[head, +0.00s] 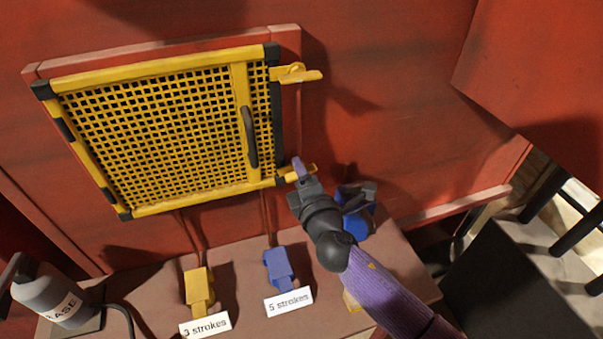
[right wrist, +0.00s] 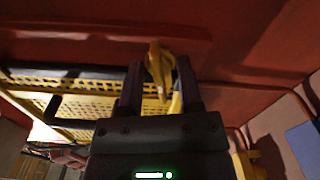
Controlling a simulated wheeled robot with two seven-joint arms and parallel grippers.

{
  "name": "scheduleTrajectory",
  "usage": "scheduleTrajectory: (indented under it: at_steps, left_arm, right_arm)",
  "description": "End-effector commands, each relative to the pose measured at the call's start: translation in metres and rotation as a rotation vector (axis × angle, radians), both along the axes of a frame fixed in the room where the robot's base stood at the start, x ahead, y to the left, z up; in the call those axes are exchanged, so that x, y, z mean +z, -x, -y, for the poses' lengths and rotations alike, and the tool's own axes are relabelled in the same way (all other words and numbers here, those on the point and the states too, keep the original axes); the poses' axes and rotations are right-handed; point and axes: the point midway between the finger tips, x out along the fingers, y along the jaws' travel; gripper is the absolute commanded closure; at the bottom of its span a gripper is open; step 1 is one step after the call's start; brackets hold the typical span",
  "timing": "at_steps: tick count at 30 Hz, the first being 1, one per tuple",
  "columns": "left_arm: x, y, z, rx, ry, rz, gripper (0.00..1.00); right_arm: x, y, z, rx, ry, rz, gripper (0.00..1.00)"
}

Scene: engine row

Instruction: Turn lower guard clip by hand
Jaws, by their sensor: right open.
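The yellow mesh guard (head: 165,130) with black corners is closed flat against the red panel. Its upper clip (head: 300,76) sticks out to the right across the frame edge. The lower clip (head: 290,178) is at the guard's lower right corner, partly hidden by my right gripper (head: 302,174). In the right wrist view the yellow clip (right wrist: 158,66) shows between the two fingers of my right gripper (right wrist: 160,84), which are apart. I cannot tell whether either finger touches it. My left gripper is not in view.
A dark handle (head: 249,137) stands out from the guard's right side. Below, a ledge (head: 235,265) carries yellow (head: 198,288) and blue (head: 279,268) blocks with stroke labels (head: 288,302), and a grease bottle (head: 52,292) at left. The red wall right of the guard is clear.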

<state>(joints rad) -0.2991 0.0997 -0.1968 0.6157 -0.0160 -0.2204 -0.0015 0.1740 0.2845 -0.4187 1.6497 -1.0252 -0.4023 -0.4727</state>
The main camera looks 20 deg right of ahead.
Motion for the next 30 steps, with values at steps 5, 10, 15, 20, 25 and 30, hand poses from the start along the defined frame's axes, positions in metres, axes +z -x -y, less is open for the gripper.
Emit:
scheduleTrajectory:
  at_steps: [5, 10, 15, 20, 25, 30]
  left_arm:
    - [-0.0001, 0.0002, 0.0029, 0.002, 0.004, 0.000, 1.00]
    - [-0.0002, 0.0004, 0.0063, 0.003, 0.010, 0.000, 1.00]
    - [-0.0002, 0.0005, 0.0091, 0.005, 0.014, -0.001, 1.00]
    - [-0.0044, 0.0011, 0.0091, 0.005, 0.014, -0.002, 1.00]
    - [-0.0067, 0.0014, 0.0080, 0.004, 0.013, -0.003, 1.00]
    - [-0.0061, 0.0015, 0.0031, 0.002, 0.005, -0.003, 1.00]
  right_arm:
    - [-0.0001, -0.0006, -0.0002, 0.000, 0.000, 0.000, 0.54]
    - [0.0000, -0.0004, -0.0002, 0.000, 0.000, 0.000, 0.80]
    - [-0.0001, -0.0003, -0.0001, 0.000, 0.000, 0.000, 1.00]
    - [-0.0019, -0.0002, -0.0008, -0.001, -0.082, -0.004, 1.00]
    - [-0.0009, -0.0001, -0.0002, 0.000, -0.248, -0.009, 1.00]
    - [-0.0008, 0.0000, -0.0002, -0.001, -0.245, -0.010, 1.00]
